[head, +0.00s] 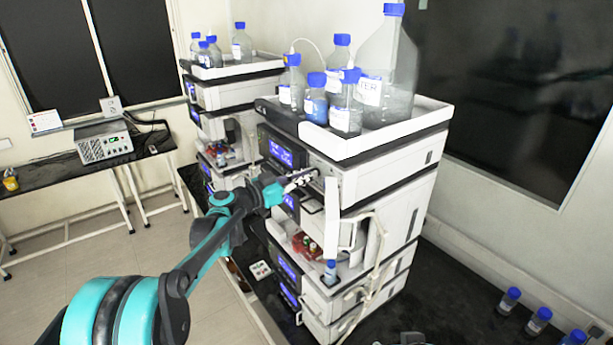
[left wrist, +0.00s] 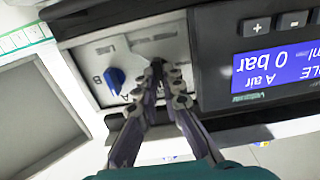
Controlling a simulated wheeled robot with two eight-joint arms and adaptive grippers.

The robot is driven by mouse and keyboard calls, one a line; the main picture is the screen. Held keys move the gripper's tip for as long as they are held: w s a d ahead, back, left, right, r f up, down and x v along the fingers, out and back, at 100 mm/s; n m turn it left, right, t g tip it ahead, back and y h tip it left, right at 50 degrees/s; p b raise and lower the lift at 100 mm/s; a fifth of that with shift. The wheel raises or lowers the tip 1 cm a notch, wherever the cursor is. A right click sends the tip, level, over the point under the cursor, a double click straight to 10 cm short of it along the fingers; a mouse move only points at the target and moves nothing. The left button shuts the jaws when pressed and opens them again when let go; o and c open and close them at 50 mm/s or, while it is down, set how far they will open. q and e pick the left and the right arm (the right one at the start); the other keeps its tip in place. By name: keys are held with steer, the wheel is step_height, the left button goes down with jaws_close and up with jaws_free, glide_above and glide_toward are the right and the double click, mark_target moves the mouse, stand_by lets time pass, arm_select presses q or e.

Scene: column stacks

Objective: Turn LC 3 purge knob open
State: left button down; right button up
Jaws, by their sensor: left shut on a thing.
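My left gripper (head: 303,179) reaches the upper front of the nearer instrument stack (head: 385,180) in the head view. In the left wrist view its two fingers (left wrist: 158,70) are closed together against a light grey panel (left wrist: 135,45). They are shut on the purge knob, which is mostly hidden between the fingertips. A blue knob (left wrist: 116,80) with the letters A and B around it sits on the same panel, left of the fingers and apart from them.
A blue display (left wrist: 275,72) reading 0 bar is right of the panel. Glass bottles (head: 345,90) with blue caps stand in the tray (head: 390,128) on top of the stack. A second stack (head: 235,95) stands behind. A tube (head: 378,250) hangs down the front.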

arm_select(q)
steer(key=n+b, duration=0.2)
steer(key=shift+f+n, duration=0.15)
steer(key=shift+n, duration=0.25)
steer(key=shift+w+a+n+b, duration=0.1)
steer(key=shift+n+b, duration=1.45)
steer(key=shift+n, duration=1.95)
steer(key=shift+a+n+b, duration=0.1)
steer(key=shift+n+b, duration=1.4)
steer(key=shift+n, duration=2)
steer(key=c, duration=1.7)
jaws_free()
